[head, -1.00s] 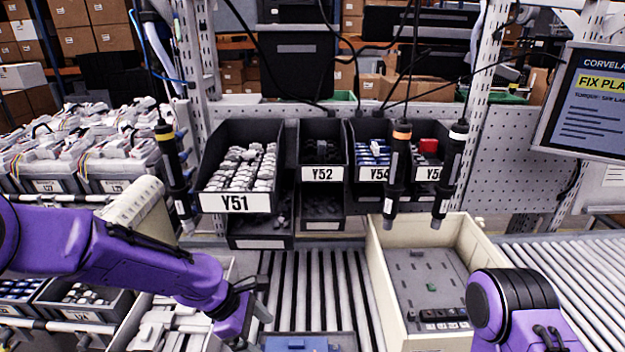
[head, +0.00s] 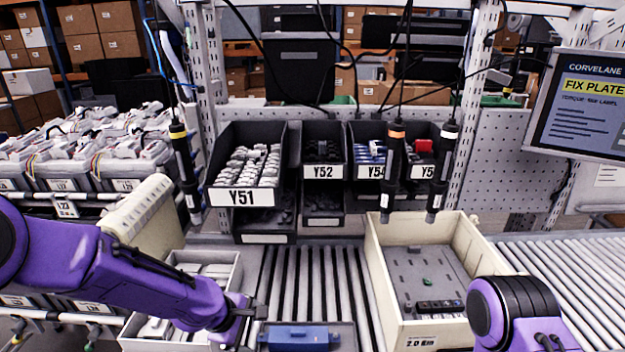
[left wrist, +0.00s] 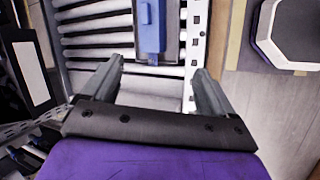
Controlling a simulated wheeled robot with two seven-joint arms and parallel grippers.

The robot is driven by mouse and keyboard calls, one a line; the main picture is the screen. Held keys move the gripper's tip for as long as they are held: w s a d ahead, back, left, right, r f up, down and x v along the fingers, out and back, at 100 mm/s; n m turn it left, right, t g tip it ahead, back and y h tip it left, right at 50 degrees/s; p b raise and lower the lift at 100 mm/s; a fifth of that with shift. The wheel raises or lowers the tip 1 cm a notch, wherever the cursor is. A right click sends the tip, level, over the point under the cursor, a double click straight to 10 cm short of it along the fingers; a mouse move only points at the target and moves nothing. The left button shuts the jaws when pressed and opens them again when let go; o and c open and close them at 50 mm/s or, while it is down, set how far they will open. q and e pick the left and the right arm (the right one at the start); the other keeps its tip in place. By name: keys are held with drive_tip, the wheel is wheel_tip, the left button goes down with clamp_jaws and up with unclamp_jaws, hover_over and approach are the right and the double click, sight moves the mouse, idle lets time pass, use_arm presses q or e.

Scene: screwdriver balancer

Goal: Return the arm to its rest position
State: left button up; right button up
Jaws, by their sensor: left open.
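My left arm (head: 120,275) comes in from the left in the head view, with its purple links over the grey bin of light parts. My left gripper (head: 255,312) is at the front of the roller conveyor, beside a tray with a blue part (head: 300,337). In the left wrist view the left gripper (left wrist: 155,80) has its two fingers wide apart with nothing between them. The blue part (left wrist: 151,25) lies beyond the fingertips there. My right arm (head: 510,310) shows only as a purple and black link at the lower right; its gripper is out of view.
A cream crate (head: 455,245) with small parts stands on the rollers at right. Bins labelled Y51 (head: 245,197) and Y52 (head: 323,172) stand behind. Screwdrivers hang on cables, one with an orange band (head: 394,165). A monitor (head: 585,105) is at the right.

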use_arm(q)
drive_tip(key=s+a+f+m+t+y+b, duration=0.2)
drive_tip(key=s+a+f+m+y+b, duration=0.15)
drive_tip(key=a+f, duration=0.55)
drive_tip(key=s+a+f+m+g+y+b, duration=0.1)
drive_tip(key=s+a+f+m+y+b, duration=0.1)
drive_tip(key=s+f, duration=0.9)
drive_tip(key=s+a+f+m+g+y+b, duration=0.1)
drive_tip(key=s+a+f+b, duration=0.4)
drive_tip(key=s+f, duration=0.5)
drive_tip(key=s+m+b, duration=0.1)
drive_tip(key=s, duration=0.3)
drive_tip(key=shift+s+f+g+y+b, duration=0.2)
drive_tip(key=shift+f+g+y+b, duration=0.1)
drive_tip(key=shift+f+y+b, duration=0.1)
drive_tip(key=shift+a+m, duration=0.1)
drive_tip(key=shift+m, duration=0.15)
